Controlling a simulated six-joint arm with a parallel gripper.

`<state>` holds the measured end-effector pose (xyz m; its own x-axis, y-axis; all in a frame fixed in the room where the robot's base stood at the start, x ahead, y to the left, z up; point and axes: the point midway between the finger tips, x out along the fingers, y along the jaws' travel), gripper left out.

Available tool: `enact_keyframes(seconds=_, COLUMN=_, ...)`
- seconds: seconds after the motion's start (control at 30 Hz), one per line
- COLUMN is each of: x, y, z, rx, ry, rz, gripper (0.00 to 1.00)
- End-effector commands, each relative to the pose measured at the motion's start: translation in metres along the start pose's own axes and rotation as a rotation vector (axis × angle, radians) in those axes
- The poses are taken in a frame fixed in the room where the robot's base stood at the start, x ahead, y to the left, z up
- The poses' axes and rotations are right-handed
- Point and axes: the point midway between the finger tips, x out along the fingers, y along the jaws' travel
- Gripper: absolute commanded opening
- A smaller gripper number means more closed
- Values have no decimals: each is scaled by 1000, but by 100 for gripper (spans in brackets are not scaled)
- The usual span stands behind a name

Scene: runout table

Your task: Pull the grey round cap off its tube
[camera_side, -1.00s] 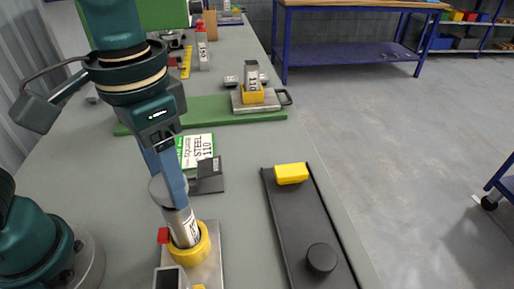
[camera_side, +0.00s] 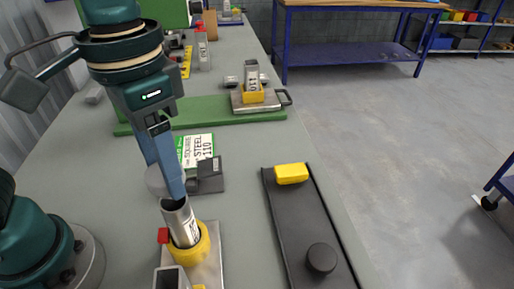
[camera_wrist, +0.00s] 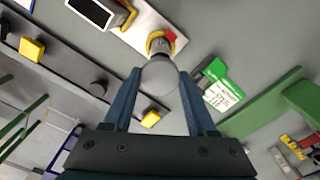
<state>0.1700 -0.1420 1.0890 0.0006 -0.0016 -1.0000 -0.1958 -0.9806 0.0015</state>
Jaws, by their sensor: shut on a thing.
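The grey round cap (camera_side: 156,181) is between the fingers of my gripper (camera_side: 172,190), partly hidden by the near finger. In the wrist view the cap (camera_wrist: 160,76) sits between both fingertips of my gripper (camera_wrist: 160,82). The metal tube (camera_side: 181,222) stands, slightly tilted in the picture, in a yellow collar (camera_side: 204,247). Its dark open mouth shows just below the cap, so cap and tube look apart. In the wrist view the cap covers most of the tube (camera_wrist: 159,46).
A red piece (camera_side: 163,236) is beside the collar on a metal plate (camera_side: 213,270). A dark tray (camera_side: 296,225) to the right holds a yellow block (camera_side: 291,173) and a black round piece (camera_side: 321,258). A dark grey block (camera_side: 209,175) and a label card (camera_side: 197,146) lie behind.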

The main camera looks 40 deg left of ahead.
Motion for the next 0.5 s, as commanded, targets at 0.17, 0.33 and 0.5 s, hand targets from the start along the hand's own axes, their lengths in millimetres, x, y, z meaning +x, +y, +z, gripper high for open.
enact_keyframes(seconds=0.17, x=-4, y=0, z=0, rx=0, ry=0, rz=0, gripper=0)
enact_keyframes(seconds=0.33, x=-7, y=0, z=0, rx=0, ry=1, rz=0, gripper=0)
enact_keyframes(seconds=0.5, x=-10, y=0, z=0, rx=0, ry=0, rz=0, gripper=0)
